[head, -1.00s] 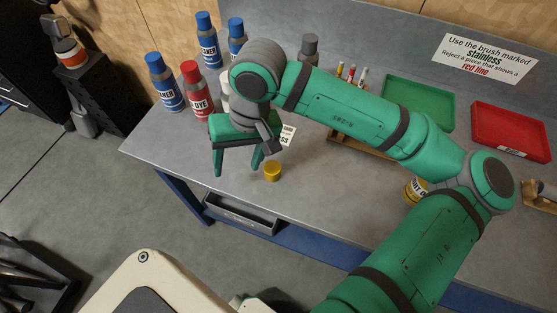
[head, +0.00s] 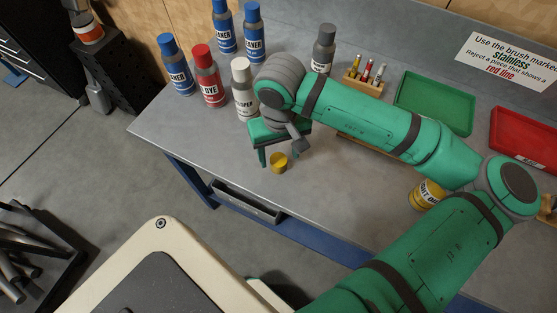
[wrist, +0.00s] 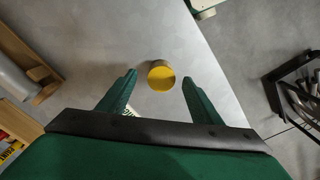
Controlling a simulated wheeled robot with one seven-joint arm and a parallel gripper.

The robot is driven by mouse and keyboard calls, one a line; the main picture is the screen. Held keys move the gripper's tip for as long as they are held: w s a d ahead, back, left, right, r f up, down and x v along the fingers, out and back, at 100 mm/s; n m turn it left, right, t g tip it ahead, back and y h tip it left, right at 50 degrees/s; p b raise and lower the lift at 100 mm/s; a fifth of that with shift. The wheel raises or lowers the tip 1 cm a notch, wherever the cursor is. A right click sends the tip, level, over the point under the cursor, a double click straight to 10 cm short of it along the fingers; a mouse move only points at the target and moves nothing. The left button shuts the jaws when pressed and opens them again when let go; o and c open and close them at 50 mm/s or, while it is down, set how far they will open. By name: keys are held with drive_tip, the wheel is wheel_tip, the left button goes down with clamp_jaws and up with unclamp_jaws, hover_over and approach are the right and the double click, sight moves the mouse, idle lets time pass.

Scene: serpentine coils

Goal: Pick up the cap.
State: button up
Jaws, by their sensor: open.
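The cap is a small yellow round piece (head: 279,162) on the grey table near its front edge. In the wrist view the cap (wrist: 161,75) lies ahead of my gripper, between the lines of the two fingers and slightly beyond their tips. My gripper (head: 277,162) is open and empty, its green fingers pointing down near the cap in the head view. The wrist view shows the fingers (wrist: 159,77) spread wide on either side. I cannot tell the exact height of the fingertips above the table.
Blue cleaner bottles (head: 175,68), a red dye bottle (head: 209,82) and a white-capped bottle (head: 244,90) stand behind my gripper. A green tray (head: 436,103) and a red tray (head: 527,140) lie to the right. A yellow-labelled can (head: 425,194) stands near my arm.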

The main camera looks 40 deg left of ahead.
sight(278, 160)
drive_tip(key=shift+a+f, duration=0.15)
drive_tip(key=shift+f, duration=1.65)
drive_tip(key=shift+s, duration=0.1)
drive_tip(key=shift+c, duration=0.9)
drive_tip(key=c, duration=1)
drive_tip(key=shift+o, duration=0.2)
drive_tip(key=shift+r, duration=0.2)
